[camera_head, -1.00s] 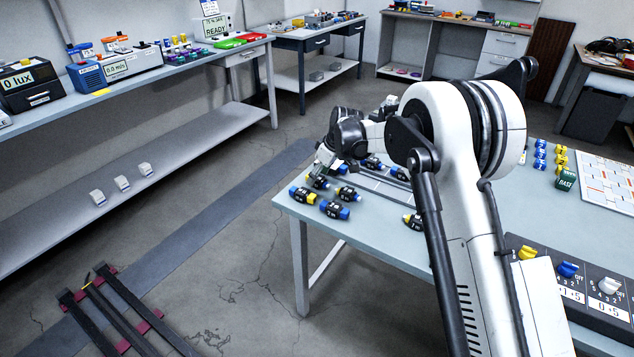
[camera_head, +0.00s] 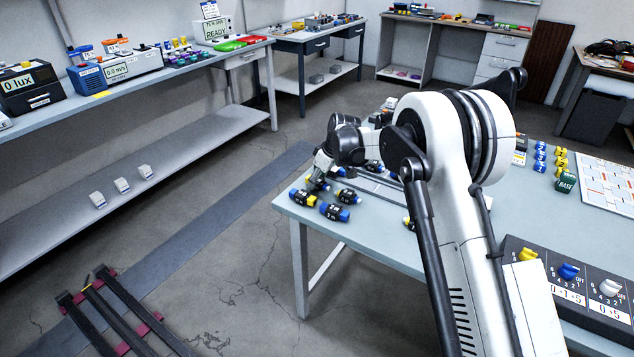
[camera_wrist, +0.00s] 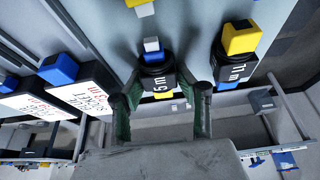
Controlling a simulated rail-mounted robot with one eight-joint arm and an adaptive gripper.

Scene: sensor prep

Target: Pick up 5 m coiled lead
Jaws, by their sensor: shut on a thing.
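The coiled lead marked 5 m (camera_wrist: 156,75) is black with a white label, a grey and blue plug at one end and some yellow at the other. It sits between the green-edged fingers of my gripper (camera_wrist: 163,103) in the wrist view, and they are shut on it. In the head view my gripper (camera_head: 319,176) points down at the near left corner of the table, with a dark lead (camera_head: 319,185) at its fingertips. I cannot tell whether the held lead touches the tabletop.
Another lead (camera_wrist: 236,58) with yellow and blue ends lies beside the held one. More leads (camera_head: 335,212) lie on the table (camera_head: 385,242) close to my gripper. White labelled cards or blocks (camera_wrist: 87,88) lie left in the wrist view. A switch panel (camera_head: 575,290) is at the near right.

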